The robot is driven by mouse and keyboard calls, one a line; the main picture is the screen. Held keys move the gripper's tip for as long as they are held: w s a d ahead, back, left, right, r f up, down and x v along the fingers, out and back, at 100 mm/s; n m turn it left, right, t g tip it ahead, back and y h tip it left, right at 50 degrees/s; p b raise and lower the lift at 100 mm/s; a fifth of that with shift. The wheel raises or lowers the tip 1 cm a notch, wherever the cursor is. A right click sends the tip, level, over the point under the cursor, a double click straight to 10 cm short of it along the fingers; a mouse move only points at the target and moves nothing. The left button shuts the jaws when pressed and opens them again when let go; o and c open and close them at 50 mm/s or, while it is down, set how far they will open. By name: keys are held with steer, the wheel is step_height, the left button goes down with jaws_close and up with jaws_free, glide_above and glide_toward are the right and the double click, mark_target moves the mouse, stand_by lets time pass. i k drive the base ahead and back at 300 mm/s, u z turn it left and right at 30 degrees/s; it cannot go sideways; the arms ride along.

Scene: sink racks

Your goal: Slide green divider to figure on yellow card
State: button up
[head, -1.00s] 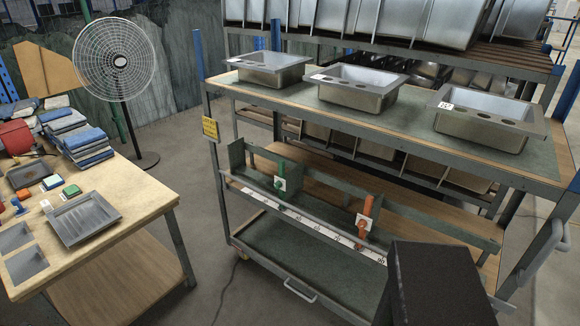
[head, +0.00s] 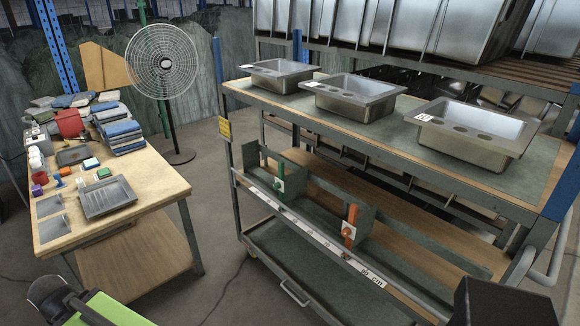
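The green divider (head: 279,180) stands upright on the lower level of the cart, near its left end, with a white tag on its front. An orange divider (head: 350,227) with a similar tag stands to its right, with a gap between them. A white scale strip (head: 320,241) marked in cm runs along the front rail below both. The yellow card (head: 225,128) hangs on the cart's left post; its figure is too small to read. I cannot make out my gripper in this view, and nothing touches the green divider.
Steel sinks (head: 347,97) stand on the cart's top shelf. A wooden table (head: 160,180) with a tray (head: 107,197) and blue stacks is at left, a fan (head: 162,62) behind it. Floor shows between table and cart. Dark shapes fill the bottom corners.

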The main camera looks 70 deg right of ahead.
mark_target(294, 185)
steer(key=z, duration=0.45)
steer(key=i, duration=1)
steer(key=u, duration=0.15)
